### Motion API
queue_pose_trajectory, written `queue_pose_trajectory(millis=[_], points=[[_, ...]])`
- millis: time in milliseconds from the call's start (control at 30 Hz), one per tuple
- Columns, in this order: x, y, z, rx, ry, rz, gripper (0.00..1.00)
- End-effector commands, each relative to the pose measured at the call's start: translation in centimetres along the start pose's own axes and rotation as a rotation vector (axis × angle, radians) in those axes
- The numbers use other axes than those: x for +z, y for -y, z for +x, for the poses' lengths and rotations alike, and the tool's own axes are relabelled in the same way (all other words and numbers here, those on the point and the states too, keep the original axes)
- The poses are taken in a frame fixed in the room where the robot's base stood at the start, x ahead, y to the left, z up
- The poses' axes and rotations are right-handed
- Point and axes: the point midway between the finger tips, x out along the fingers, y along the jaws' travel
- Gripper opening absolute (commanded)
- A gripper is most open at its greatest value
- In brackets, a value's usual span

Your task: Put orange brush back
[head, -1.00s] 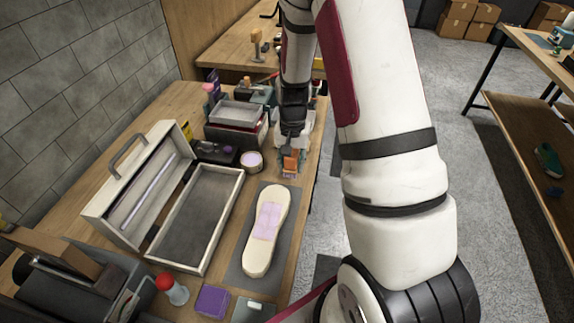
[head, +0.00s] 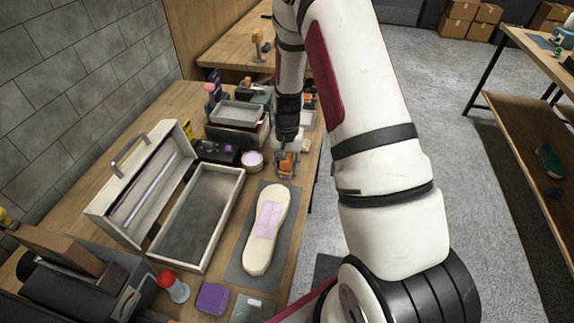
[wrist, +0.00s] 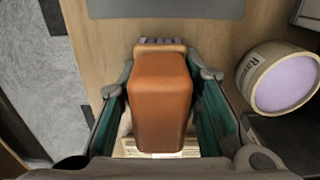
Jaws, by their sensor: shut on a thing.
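The orange brush is a rounded block with pale bristles at its lower end. It fills the middle of the wrist view (wrist: 162,100), between both fingers. In the head view the brush (head: 286,163) is small, near the table's right edge. My gripper (head: 287,152) is shut on it, with a green-padded finger on each side in the wrist view (wrist: 163,112). Whether the brush touches the table or is slightly above it, I cannot tell.
A round tub (head: 252,160) with a lilac top stands just left of the brush. A shoe sole (head: 265,228) lies on a grey mat (head: 240,265) nearer. An open case (head: 200,265) is at left. Stacked trays (head: 238,113) stand behind. The table's right edge is close.

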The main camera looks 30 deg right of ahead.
Motion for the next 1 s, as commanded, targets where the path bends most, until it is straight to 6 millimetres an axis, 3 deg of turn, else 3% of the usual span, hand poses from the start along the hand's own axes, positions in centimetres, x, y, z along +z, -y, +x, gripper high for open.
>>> queue_pose_trajectory(millis=[33, 100, 533, 1000], points=[[0.0, 0.0, 0.1, 0.0, 0.0, 0.0, 0.39], [0.0, 0.0, 0.1, 0.0, 0.0, 0.0, 0.52], [-0.1, 0.1, -0.9, -0.001, -0.003, 0.0, 0.52], [-0.1, 0.1, -9.6, -0.002, -0.004, 0.0, 0.52]])
